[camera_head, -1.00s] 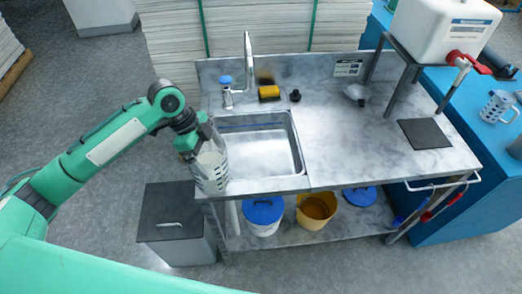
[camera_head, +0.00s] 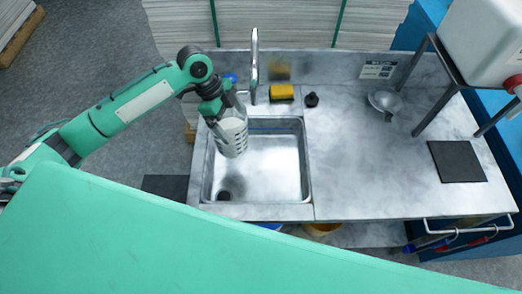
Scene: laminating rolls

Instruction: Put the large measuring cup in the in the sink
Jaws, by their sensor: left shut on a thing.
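The large measuring cup (camera_head: 233,138) is clear with dark markings and looks whitish inside. My left gripper (camera_head: 222,108) is shut on it near its upper part. The cup hangs slightly tilted over the left part of the sink (camera_head: 275,175), a rectangular steel basin set in the counter. Whether the cup's bottom touches the basin cannot be told. The basin's drain shows at its lower left, and the rest of the basin is empty. My right gripper is not in view.
A tall faucet (camera_head: 254,65) stands behind the sink. A yellow sponge (camera_head: 282,92) and a black stopper (camera_head: 311,100) sit on the back ledge. A metal funnel (camera_head: 385,101) and a dark mat (camera_head: 457,161) are on the counter. A white tank (camera_head: 487,40) stands at the right.

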